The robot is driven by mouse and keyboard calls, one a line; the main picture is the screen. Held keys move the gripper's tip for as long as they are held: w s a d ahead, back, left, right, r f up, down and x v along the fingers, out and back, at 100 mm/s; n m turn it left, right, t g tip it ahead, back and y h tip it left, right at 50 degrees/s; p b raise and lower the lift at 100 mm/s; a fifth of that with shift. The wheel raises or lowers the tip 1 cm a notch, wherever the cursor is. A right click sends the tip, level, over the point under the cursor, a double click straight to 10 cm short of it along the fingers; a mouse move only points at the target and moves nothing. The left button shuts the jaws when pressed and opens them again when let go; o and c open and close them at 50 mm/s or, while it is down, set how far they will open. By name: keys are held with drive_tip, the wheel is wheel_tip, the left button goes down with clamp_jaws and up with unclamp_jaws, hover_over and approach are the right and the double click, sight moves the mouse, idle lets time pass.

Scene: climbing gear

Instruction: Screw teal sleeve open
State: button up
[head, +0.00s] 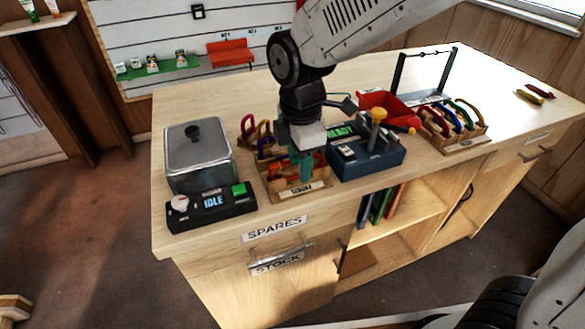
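My gripper (303,140) points down over a small wooden rack (303,193) near the front edge of the bench. Teal upright shapes (306,168) show directly below the gripper body, against the rack. I cannot tell whether they are my fingertips or the teal sleeve. Orange-red pieces show in the rack behind them. My gripper and wrist hide much of the rack, and the gap between the fingers cannot be made out.
A metal lidded box (198,158) and a black unit (211,209) reading IDLE stand left. A dark READY device (368,160) with a yellow-topped lever stands close right. Beyond are a red bin (388,106) and a rack of coloured carabiners (455,125). The bench's far right is mostly clear.

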drive_tip(key=shift+f, duration=0.75)
drive_tip(key=shift+w, duration=0.1)
drive_tip(key=shift+w+a, duration=0.2)
drive_tip(key=shift+w, duration=0.35)
drive_tip(key=shift+r, duration=0.1)
wheel_tip(320, 180, up, 10)
drive_tip(key=shift+f, duration=0.1)
idle(0.4)
idle(0.3)
